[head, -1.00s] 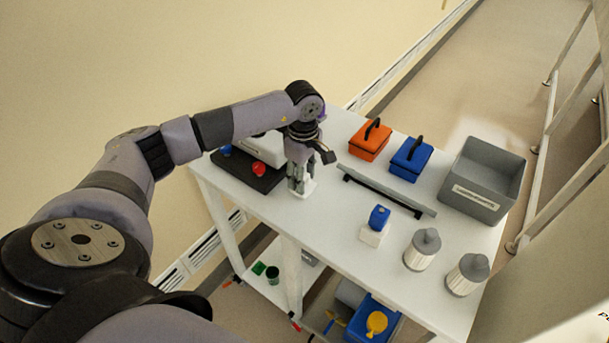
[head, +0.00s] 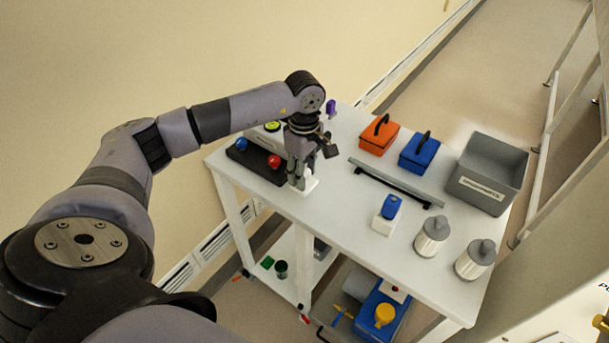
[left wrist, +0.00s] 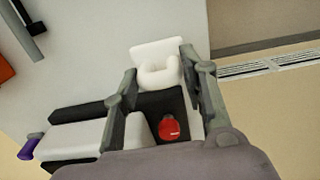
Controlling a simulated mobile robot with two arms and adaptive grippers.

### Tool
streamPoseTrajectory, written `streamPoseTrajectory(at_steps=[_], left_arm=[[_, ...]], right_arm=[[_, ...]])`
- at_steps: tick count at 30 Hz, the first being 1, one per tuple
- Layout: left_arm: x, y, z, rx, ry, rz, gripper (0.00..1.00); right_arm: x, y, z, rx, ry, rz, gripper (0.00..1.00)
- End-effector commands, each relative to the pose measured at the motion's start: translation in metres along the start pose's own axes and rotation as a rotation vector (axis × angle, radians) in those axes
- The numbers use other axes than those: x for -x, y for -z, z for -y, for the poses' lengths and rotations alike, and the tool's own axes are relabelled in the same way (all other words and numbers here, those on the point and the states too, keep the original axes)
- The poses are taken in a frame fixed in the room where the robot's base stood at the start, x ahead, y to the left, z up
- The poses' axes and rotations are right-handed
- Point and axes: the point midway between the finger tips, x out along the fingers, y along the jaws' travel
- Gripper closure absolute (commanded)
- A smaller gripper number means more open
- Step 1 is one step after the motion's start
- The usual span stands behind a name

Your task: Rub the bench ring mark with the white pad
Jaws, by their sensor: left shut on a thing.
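My left gripper (head: 301,178) is shut on the white pad (head: 309,185), low at the bench's near long edge, just right of the black tray. In the left wrist view the pad (left wrist: 152,50) is a white block with a rounded grip, and the gripper (left wrist: 158,74) has its fingers on both sides of that grip. The pad looks to be at or just above the white bench top (head: 345,205); I cannot tell whether it touches. I see no ring mark on the bench; the pad and gripper hide part of the surface. My right gripper is not in view.
The black tray (head: 244,163) with a red knob (head: 274,161) and a blue knob (head: 241,143) is close left. A grey rail (head: 397,182), orange box (head: 379,138), blue box (head: 419,152), grey bin (head: 487,172), blue-topped white bottle (head: 387,215) and two lidded jars stand right.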

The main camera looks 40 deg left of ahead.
Motion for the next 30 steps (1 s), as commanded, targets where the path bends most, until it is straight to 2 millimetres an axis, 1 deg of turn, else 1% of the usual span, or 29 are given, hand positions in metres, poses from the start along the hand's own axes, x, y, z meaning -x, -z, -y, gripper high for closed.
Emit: streamPoseTrajectory(at_steps=[1,5,12,16,30], left_arm=[[0.008,0.001,0.0,0.002,-0.001,0.0,0.83],[0.02,0.002,0.0,0.006,-0.003,0.0,0.83],[0.04,0.004,0.001,0.012,-0.001,-0.001,0.83],[0.043,0.004,0.002,0.013,-0.001,0.0,0.83],[0.043,0.004,0.002,0.013,-0.001,0.0,0.83]], right_arm=[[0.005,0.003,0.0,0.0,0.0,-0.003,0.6],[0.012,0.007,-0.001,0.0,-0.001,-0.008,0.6],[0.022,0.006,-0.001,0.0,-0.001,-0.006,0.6],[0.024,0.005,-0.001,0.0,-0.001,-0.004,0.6],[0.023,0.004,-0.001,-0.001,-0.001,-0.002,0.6]])
